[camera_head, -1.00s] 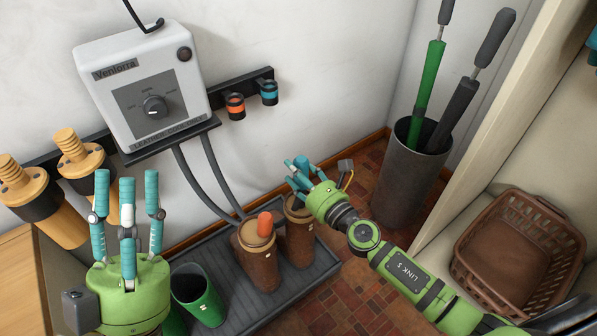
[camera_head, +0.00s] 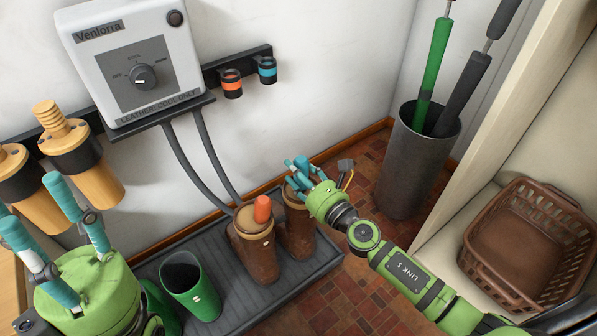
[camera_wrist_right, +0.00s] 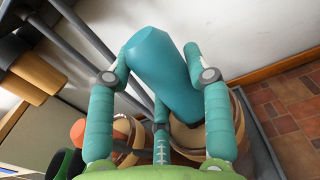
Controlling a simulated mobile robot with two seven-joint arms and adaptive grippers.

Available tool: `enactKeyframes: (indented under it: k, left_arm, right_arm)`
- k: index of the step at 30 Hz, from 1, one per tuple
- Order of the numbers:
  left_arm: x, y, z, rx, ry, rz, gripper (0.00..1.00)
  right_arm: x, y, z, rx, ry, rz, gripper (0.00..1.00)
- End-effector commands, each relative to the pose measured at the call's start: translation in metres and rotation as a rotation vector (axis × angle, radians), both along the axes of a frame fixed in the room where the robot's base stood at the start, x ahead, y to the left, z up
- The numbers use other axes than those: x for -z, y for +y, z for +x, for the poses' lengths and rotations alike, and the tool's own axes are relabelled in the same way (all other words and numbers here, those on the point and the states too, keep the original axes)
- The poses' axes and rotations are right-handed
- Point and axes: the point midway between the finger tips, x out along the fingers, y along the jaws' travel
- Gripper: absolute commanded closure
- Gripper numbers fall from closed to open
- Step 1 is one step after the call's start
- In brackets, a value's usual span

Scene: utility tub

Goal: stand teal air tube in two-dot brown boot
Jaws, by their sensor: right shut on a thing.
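The teal air tube (camera_wrist_right: 165,70) is between the teal fingers of my right gripper (camera_head: 300,172), which is shut on it. In the right wrist view it tilts, and its far end overlaps the opening of the rear brown boot (camera_head: 297,228). I cannot tell whether that end is inside. The front brown boot (camera_head: 255,255) stands beside it with an orange tube (camera_head: 263,209) upright in it. Small pale marks on the boots are too small to count. My left gripper (camera_head: 45,220) is open and empty at the left edge, partly cut off.
The boots stand on a grey tray (camera_head: 235,307) with green boots (camera_head: 190,285). A dryer box (camera_head: 130,60) with two hoses is on the wall. An orange-ringed holder (camera_head: 231,83) and a blue-ringed one (camera_head: 267,70) hang beside it. An umbrella bin (camera_head: 405,170) and brown basket (camera_head: 525,235) stand right.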

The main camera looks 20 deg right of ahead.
Motion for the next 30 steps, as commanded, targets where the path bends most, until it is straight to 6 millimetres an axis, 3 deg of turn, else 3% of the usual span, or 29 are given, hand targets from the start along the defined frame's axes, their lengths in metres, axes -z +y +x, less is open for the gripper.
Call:
enactKeyframes:
  k: [7, 8, 9, 22, 30]
  left_arm:
    - [0.0, 0.0, 0.0, 0.0, -0.002, -0.002, 0.6]
    - [0.0, 0.0, 0.0, 0.0, -0.002, -0.002, 0.6]
    - [0.0, 0.0, 0.0, 0.0, -0.001, -0.001, 0.6]
    - [0.0, 0.0, 0.0, 0.0, 0.0, -0.001, 0.6]
    - [0.0, 0.0, 0.0, 0.0, 0.0, 0.0, 0.6]
  right_arm:
    - [-0.001, 0.0, 0.0, 0.0, -0.001, -0.001, 0.86]
    - [-0.001, 0.0, 0.0, 0.0, -0.001, 0.0, 0.37]
    - [-0.001, 0.0, 0.0, 0.0, -0.001, 0.0, 0.22]
    - [0.001, -0.001, -0.004, 0.0, 0.001, 0.001, 0.22]
    - [0.002, -0.015, -0.039, -0.001, 0.004, -0.011, 0.22]
